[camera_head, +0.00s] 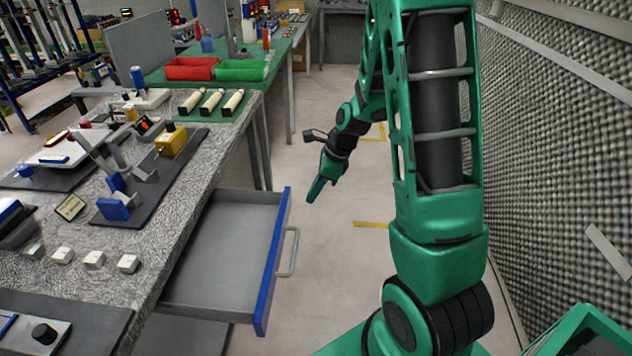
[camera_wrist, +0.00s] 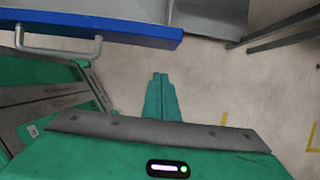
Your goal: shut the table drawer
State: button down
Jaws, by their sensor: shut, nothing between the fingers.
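The table drawer (camera_head: 227,255) is pulled out from under the speckled grey table (camera_head: 190,175). Its inside is grey and looks empty. Its front panel (camera_head: 273,262) is blue, with a grey bar handle (camera_head: 290,252) on the outer face. My gripper (camera_head: 314,190) is shut and empty, pointing down past the far end of the drawer front, apart from it. In the wrist view my gripper (camera_wrist: 160,77) shows with its fingers together over bare floor. There the blue drawer front (camera_wrist: 120,30) and its handle (camera_wrist: 60,48) are at the upper left.
The table top holds a yellow block (camera_head: 171,140), white cubes (camera_head: 94,260) and mounted fixtures. A green-topped table with a red bin (camera_head: 191,68) and a green bin (camera_head: 241,70) stands behind. A textured foam wall (camera_head: 560,130) bounds the right. Floor (camera_head: 335,235) beside the drawer is clear.

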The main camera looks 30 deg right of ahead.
jog(key=shift+w+a+f, duration=0.2)
jog(key=shift+w+a, duration=0.45)
jog(key=shift+a, duration=0.25)
jog(key=shift+w+a+f, duration=0.2)
jog(key=shift+w+a, duration=0.45)
jog(key=shift+a, duration=0.2)
